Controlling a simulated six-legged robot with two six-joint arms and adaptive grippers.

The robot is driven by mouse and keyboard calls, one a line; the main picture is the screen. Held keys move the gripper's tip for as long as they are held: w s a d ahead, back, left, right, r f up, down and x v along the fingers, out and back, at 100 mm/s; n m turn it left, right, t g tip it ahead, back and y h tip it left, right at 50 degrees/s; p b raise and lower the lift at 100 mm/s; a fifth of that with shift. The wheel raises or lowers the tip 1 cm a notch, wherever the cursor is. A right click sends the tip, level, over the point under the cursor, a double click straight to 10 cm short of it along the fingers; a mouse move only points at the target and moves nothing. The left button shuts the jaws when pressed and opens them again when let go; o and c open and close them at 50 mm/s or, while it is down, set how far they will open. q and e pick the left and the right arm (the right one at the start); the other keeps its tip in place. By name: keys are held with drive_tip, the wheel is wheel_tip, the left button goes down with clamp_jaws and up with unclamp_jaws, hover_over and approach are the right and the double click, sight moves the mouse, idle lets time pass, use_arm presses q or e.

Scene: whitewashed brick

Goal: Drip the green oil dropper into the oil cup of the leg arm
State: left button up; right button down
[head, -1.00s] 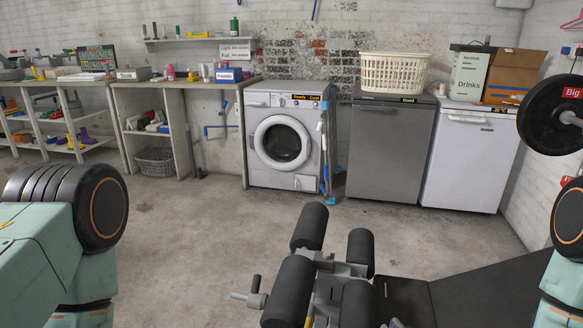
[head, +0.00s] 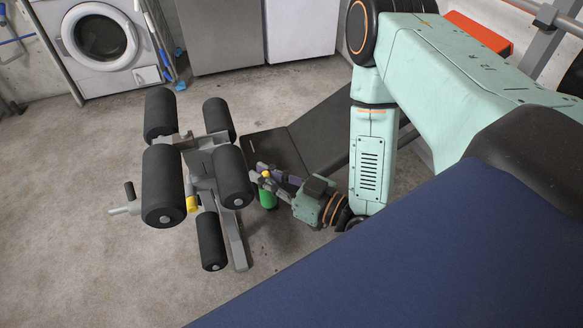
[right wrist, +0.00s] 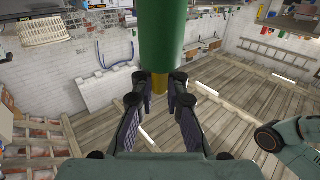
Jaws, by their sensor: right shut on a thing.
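The green oil dropper (head: 267,198) is in my right gripper (head: 265,177), which is shut on it. Its green body hangs below the fingers in the head view, with a yellow part at the fingertips. In the right wrist view its green body (right wrist: 175,35) and yellow part show between the fingertips (right wrist: 165,84). The leg arm (head: 203,185), a grey frame with black foam rollers, stands just left of the gripper, apart from the dropper. A small yellow part (head: 192,204) sits on it beside a roller; I cannot tell whether this is the oil cup. My left gripper is out of view.
A black bench pad (head: 270,150) lies behind the gripper. A grey handle (head: 126,208) sticks out left of the leg arm. A washing machine (head: 98,45) and a grey fridge (head: 220,35) stand at the back. The concrete floor (head: 70,240) at left is clear.

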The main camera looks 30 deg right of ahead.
drive_tip(key=w+d+f+m+t+h, duration=0.25)
drive_tip(key=w+d+f+h, duration=0.25)
drive_tip(key=w+d+f, duration=0.3)
drive_tip(key=w+d+r+m+g+h, duration=0.1)
drive_tip(key=w+d+r+m+h, duration=0.1)
drive_tip(key=w+d+m+h, duration=0.3)
drive_tip(key=w+d+h, duration=0.2)
drive_tip(key=w+d, duration=0.1)
drive_tip(key=d, duration=0.1)
drive_tip(key=shift+r+m+h, duration=0.2)
drive_tip(key=shift+m+h, duration=0.1)
drive_tip(key=shift+m, duration=0.05)
wheel_tip(320, 180, down, 9)
drive_tip(key=b, duration=0.4)
drive_tip(key=shift+s+f, duration=0.15)
drive_tip(key=shift+f, duration=0.2)
drive_tip(key=shift+f+b, duration=0.1)
drive_tip(key=shift+b, duration=0.3)
